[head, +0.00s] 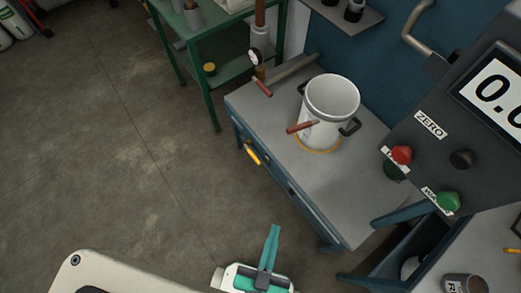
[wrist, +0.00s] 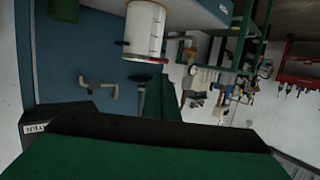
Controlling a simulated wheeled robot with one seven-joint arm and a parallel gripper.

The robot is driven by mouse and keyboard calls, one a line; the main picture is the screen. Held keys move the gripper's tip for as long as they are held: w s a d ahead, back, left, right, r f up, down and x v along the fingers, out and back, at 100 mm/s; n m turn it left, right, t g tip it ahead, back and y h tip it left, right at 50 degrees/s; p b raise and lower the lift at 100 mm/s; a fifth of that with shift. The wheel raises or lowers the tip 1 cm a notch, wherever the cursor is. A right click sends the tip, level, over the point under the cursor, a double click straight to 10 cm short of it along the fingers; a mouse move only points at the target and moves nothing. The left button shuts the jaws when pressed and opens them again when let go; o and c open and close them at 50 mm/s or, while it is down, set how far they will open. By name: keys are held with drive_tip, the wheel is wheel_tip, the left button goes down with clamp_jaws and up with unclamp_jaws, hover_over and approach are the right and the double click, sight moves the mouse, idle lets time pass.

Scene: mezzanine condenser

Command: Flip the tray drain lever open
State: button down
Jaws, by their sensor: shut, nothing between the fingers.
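Several levers show, and none has a readable label naming it the tray drain lever. A yellow-handled lever (head: 252,155) sits on the front edge of the grey-topped bench (head: 240,103), tilted down to the right. A red lever (head: 300,127) crosses the front of the white pot (head: 332,97), and another red lever (head: 262,87) is by the pipe at the bench's back left. My gripper (head: 274,230) is at the bottom of the head view, in front of the bench, shut and empty, apart from all the levers.
A grey control box with a display (head: 497,92), a red button (head: 401,155) and a green button (head: 447,201) stands close on the right. A green shelf (head: 225,72) is at the back. Open floor lies left. A large dark green shape (wrist: 130,158) fills the lower wrist view.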

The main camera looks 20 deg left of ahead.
drive_tip(key=w+a+f+m+g, duration=0.1)
drive_tip(key=w+a+f+g, duration=0.2)
drive_tip(key=w+f, duration=0.75)
drive_tip(key=w+a+f+m+g, duration=0.1)
drive_tip(key=w+a+f+g, duration=0.45)
drive_tip(key=f, duration=0.85)
drive_tip(key=w+a+f+m+h, duration=0.1)
drive_tip(key=w+a+m+h, duration=0.15)
drive_tip(key=w, duration=0.75)
drive_tip(key=w+a+r+m+g+h, duration=0.1)
drive_tip(key=w+a+r+m, duration=0.2)
drive_tip(key=a, duration=0.6)
wheel_tip(320, 180, up, 3)
drive_tip(key=shift+w+f+h, duration=0.2)
drive_tip(key=shift+w+h, duration=0.15)
drive_tip(key=shift+w, duration=0.7)
drive_tip(key=shift+d+g, duration=0.1)
drive_tip(key=shift+g, duration=0.15)
